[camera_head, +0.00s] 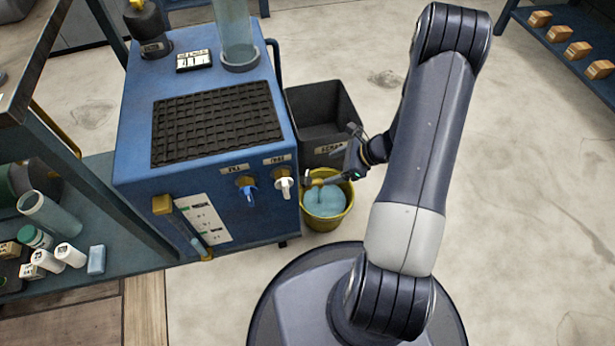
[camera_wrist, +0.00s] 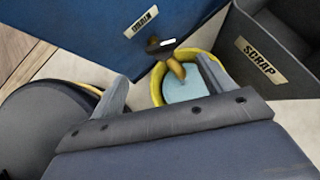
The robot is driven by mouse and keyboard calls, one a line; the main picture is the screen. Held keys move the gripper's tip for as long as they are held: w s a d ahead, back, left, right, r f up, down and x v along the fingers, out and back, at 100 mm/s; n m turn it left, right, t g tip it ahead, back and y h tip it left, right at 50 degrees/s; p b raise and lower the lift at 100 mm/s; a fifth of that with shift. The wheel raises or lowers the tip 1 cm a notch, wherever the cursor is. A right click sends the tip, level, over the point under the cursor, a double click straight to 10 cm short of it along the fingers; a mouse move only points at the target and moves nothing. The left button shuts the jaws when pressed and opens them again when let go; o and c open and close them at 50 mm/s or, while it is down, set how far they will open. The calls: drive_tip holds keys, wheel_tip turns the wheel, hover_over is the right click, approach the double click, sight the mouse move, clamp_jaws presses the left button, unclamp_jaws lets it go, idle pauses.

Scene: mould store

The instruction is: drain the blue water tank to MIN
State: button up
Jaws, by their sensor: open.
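A yellow bucket (camera_head: 328,222) holding pale blue water stands below the drain side. My gripper (camera_head: 322,180) is open and empty above the bucket. In the wrist view, the brass spout (camera_wrist: 176,67) shows between the fingers.
A dark SCRAP bin (camera_head: 320,105) stands right behind the bucket. A shelf (camera_head: 100,185) with bottles and small blocks is at left. Another shelf with wooden blocks (camera_head: 578,50) is at top right. The floor at right is clear.

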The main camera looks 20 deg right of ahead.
sight(306, 176)
drive_tip(key=b+x, duration=0.4)
drive_tip(key=x, duration=0.6)
drive_tip(key=shift+w+a+f, duration=0.2)
drive_tip(key=shift+f, duration=0.05)
drive_tip(key=shift+c, duration=0.3)
drive_tip(key=c, duration=0.9)
drive_tip(key=shift+r, duration=0.1)
